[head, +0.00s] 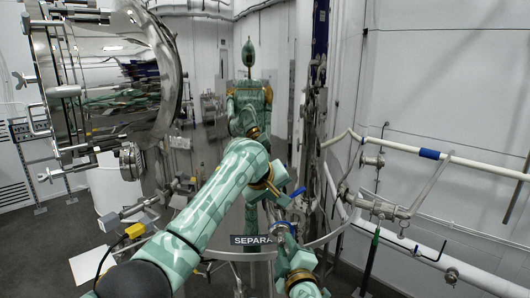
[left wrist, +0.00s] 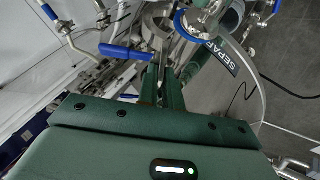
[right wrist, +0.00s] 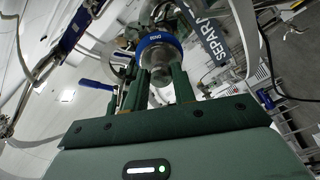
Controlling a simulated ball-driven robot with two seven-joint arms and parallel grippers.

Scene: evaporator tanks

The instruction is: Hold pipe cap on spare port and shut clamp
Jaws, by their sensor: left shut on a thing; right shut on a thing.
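The pipe cap (right wrist: 158,45) is a metal piece with a blue DN50 ring. My right gripper (right wrist: 158,82) is shut on its short metal stub in the right wrist view. The blue ring also shows in the head view (head: 285,228), by the tank's front, and in the left wrist view (left wrist: 181,24). The cap is up against metal fittings where the spare port lies; I cannot tell whether it sits flush. The clamp's blue lever (left wrist: 125,52) sticks out beside the cap. My left gripper (left wrist: 164,72) is shut at the lever's inner end, its hold partly hidden.
The shiny tank with the "SEPARA" label (head: 250,240) stands straight ahead and mirrors my body. A large open round vessel (head: 110,85) is at left. White pipes and valves (head: 385,207) run along the right wall.

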